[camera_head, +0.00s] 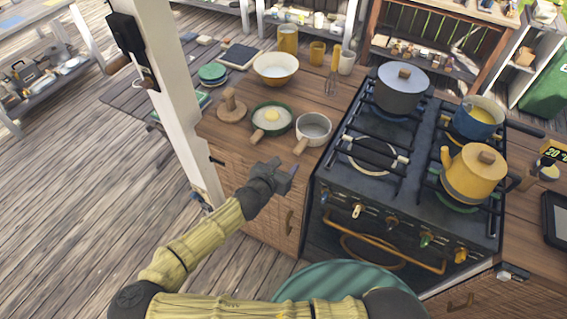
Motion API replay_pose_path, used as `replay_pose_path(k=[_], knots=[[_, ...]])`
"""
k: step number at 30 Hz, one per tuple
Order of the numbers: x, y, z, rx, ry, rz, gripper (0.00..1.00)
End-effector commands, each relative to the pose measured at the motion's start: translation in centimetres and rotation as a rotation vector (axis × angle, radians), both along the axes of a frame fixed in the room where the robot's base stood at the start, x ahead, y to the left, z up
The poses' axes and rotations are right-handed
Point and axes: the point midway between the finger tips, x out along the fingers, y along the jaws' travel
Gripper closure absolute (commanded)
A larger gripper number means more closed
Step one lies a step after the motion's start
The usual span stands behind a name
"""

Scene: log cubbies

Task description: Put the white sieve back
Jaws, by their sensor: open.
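A small pale round vessel (314,127) with a wooden handle sits on the wooden counter (228,140), left of the stove. It may be the white sieve, but I cannot tell whether its bottom is mesh. No other thing in view is clearly a sieve. My gripper (288,174) is open and empty at the counter's front edge. It is in front of and to the left of the pale vessel, near its handle and apart from it.
A green pan (271,116) with an egg stands beside the pale vessel. A bowl (276,68) and cups stand behind. The stove (372,165) bears a grey pot (401,88), a blue pot (478,118) and a yellow kettle (473,172). A white post (176,100) rises at left.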

Motion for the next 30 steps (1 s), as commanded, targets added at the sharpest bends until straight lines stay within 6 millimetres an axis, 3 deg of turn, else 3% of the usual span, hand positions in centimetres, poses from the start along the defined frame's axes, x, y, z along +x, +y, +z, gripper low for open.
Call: replay_pose_path(k=[21,26,30], knots=[[0.0,-0.3,-0.1,0.008,0.002,-0.011,0.51],[-0.3,-3.2,-0.9,0.105,0.027,-0.14,0.51],[-1.6,-7.7,-2.3,0.282,0.06,-0.382,0.51]])
